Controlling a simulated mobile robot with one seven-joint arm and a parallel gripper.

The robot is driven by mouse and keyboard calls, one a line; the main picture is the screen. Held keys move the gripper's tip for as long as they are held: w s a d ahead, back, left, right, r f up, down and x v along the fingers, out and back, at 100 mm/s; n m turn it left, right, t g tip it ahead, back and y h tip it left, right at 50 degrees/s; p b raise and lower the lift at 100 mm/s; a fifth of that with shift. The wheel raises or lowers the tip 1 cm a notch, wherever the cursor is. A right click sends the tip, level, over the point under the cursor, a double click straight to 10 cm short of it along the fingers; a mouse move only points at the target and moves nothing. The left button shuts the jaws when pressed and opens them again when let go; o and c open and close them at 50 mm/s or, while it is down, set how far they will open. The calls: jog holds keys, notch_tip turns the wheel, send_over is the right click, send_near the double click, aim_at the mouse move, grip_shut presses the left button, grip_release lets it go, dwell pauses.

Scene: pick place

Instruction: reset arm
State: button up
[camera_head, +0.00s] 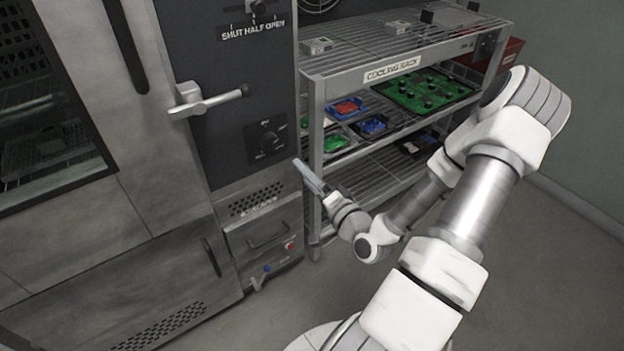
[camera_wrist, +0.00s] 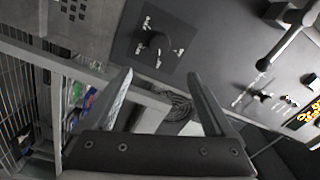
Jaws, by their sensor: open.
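My gripper (camera_head: 308,177) is in front of the left front post of the cooling rack, close to the oven's control panel, in the head view. In the wrist view its two fingers (camera_wrist: 158,100) stand apart with nothing between them, so it is open and empty. My arm reaches in from the lower right and bends at the elbow on the right side of the head view.
A metal cooling rack (camera_head: 392,70) holds green, blue and red trays on its middle shelf. Left of it stands an oven with a lever handle (camera_head: 208,101) and a knob (camera_head: 269,141). A red bin (camera_head: 508,52) is at the back right. Floor at lower right is clear.

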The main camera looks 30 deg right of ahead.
jog(key=shift+s, duration=1)
